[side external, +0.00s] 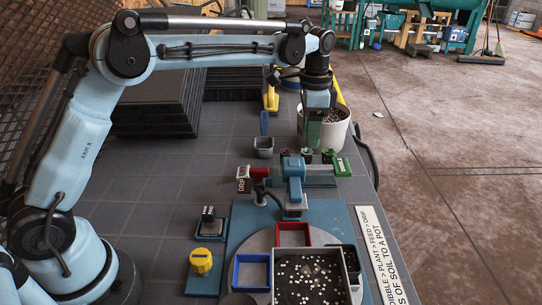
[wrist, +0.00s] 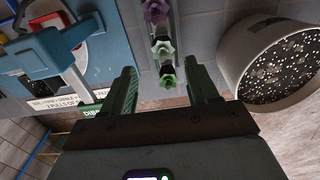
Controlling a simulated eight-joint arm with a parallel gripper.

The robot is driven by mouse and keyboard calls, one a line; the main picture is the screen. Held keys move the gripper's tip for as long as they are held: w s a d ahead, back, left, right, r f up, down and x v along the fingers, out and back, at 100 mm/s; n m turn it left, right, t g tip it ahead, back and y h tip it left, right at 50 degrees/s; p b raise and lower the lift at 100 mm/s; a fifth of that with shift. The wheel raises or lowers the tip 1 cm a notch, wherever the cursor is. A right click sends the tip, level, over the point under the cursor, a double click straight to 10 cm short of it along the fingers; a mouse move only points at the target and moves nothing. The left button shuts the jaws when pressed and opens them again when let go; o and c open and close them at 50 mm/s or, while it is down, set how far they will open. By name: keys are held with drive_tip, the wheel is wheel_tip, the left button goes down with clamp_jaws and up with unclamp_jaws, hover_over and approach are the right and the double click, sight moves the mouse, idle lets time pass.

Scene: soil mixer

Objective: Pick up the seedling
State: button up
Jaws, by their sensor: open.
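Three small seedlings stand in a row in the wrist view: a pink-purple rosette (wrist: 155,11), a pale green one (wrist: 163,48) and a green one (wrist: 167,80). The green one is nearest my gripper (wrist: 163,85) and appears between its two green fingers. The fingers are apart with nothing held. In the side view, the row shows as a purple seedling (side external: 283,155), a middle one (side external: 306,155) and a green one (side external: 327,155). My gripper (side external: 313,140) points down above and behind the row there. I cannot tell which seedling is meant.
A white pot of speckled soil (side external: 342,132) stands behind my gripper; it fills the right of the wrist view (wrist: 232,58). A small grey pot (side external: 263,153) stands left.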

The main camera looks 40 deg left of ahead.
sight(306, 157)
drive_tip(key=shift+a+f, duration=0.15)
drive_tip(key=shift+f, duration=1.3)
drive_tip(key=shift+a+f, duration=0.15)
drive_tip(key=shift+f, duration=1.3)
drive_tip(key=c, duration=0.9)
